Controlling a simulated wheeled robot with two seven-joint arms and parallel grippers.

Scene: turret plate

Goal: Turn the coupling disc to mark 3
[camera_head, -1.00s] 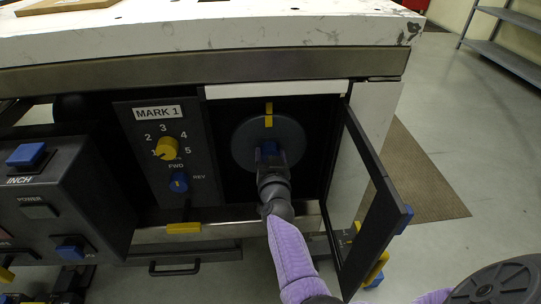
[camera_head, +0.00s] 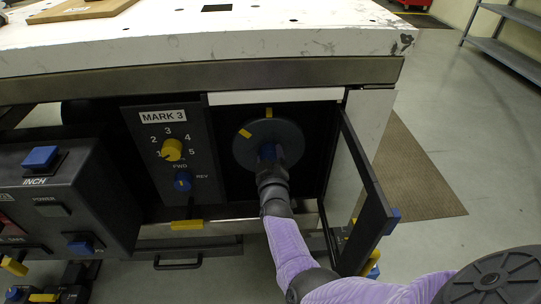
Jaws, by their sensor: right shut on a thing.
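The grey coupling disc (camera_head: 283,133) sits in the open bay under the worktop. A yellow mark (camera_head: 245,133) on its face is at the upper left, apart from the fixed yellow tab (camera_head: 269,112) above the disc. My right gripper (camera_head: 269,156) reaches in from below and is shut on the disc's blue centre grip, which it mostly hides. The sign (camera_head: 163,116) reads MARK 3. Below it, the yellow selector knob (camera_head: 172,150) has numbers 1 to 5 around it. The blue knob (camera_head: 183,181) sits by FWD and REV. My left gripper is not in view.
The black-framed door (camera_head: 366,200) stands open to the right of the bay, close to my right arm. At left is a dark control box with a blue INCH button (camera_head: 41,157). A yellow-ended lever (camera_head: 187,225) sticks out below the knobs.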

